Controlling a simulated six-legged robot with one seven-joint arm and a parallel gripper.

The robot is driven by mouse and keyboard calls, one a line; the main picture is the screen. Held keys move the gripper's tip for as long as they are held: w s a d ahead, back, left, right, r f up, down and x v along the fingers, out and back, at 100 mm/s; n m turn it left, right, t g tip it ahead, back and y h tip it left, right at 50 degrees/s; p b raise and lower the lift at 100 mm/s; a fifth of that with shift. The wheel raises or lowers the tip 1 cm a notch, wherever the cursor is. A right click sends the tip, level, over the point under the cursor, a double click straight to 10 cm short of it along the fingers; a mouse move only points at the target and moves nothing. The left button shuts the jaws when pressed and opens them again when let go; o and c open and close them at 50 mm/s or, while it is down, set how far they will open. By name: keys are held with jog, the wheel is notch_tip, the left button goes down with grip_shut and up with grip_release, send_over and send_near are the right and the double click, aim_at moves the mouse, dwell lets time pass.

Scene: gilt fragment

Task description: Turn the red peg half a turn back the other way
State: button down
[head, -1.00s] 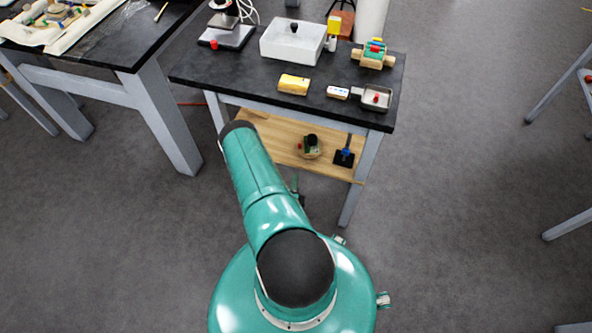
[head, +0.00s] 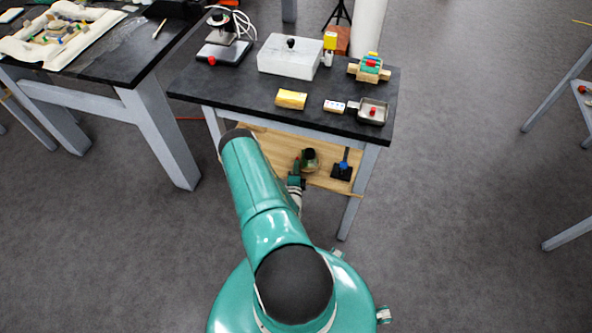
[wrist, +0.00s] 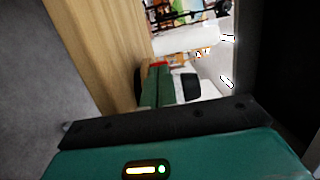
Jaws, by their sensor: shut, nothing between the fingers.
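The red peg seems to be the small red part (head: 297,158) at the left of a green and black device (head: 310,160) on the lower shelf. In the wrist view, red (wrist: 158,64) shows at the end of a green block (wrist: 150,88), with a black knob (wrist: 190,86) beside it. My gripper (head: 297,182) is at the shelf's front edge, just short of the device. In the wrist view its dark front (wrist: 160,120) lies below the block, with a gap visible. It is shut and empty. The peg's turn angle cannot be made out.
The wooden shelf (head: 265,150) lies under a black tabletop (head: 235,85). A black stand with a blue part (head: 343,168) stands right of the device. A table leg (head: 358,190) is to the right. Another red piece sits in a grey tray (head: 372,103) above.

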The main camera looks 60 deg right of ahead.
jog(key=m+g, duration=0.1)
jog(key=w+m+g, duration=0.1)
jog(key=g, duration=0.1)
jog(key=d+m+g+h, duration=0.1)
jog(key=shift+w+g, duration=0.25)
jog(key=shift+g, duration=0.05)
jog(key=shift+w+d, duration=0.2)
jog(key=shift+w, duration=0.1)
jog(key=shift+a, duration=0.15)
